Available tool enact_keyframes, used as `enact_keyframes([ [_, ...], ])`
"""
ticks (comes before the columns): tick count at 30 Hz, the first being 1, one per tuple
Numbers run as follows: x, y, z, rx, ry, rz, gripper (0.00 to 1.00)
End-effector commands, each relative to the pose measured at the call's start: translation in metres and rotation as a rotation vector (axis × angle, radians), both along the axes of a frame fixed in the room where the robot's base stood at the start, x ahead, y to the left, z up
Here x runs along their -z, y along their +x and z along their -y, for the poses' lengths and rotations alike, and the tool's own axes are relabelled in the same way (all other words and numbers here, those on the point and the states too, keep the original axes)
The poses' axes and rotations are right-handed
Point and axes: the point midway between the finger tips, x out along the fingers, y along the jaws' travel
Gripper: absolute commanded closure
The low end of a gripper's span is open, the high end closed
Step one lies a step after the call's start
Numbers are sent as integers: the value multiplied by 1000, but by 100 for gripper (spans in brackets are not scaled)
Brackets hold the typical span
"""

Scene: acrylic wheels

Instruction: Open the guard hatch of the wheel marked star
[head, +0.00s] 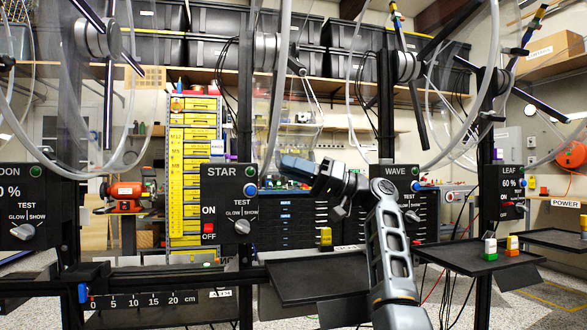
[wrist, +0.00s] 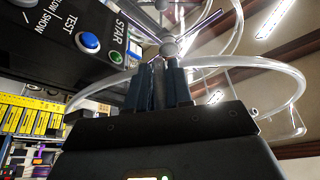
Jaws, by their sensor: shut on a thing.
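The clear guard is hard to make out. My gripper (head: 284,163) is just right of the box, below the hub. In the wrist view my fingers (wrist: 159,86) are close together on a narrow grey piece, which looks like the hatch handle; the fingers mostly hide it. The STAR box (wrist: 85,35) is at upper left there.
The WAVE box (head: 401,195) and its post stand to the right, the MOON box (head: 33,205) at far left and the LEAF box (head: 508,190) at far right. Dark trays (head: 315,285) sit below. A rail with a scale (head: 150,298) crosses the lower left.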

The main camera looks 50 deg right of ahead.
Motion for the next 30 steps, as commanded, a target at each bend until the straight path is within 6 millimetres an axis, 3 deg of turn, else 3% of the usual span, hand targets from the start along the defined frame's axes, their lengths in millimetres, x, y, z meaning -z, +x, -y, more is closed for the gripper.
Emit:
enact_keyframes([
  [2,-1,0,-1,-1,-1,1,100],
  [3,-1,0,-1,-1,-1,1,76],
  [9,-1,0,-1,0,-1,0,59],
  [19,2,-6,5,1,0,-1,59],
  [30,20,-44,42,1,0,0,59],
])
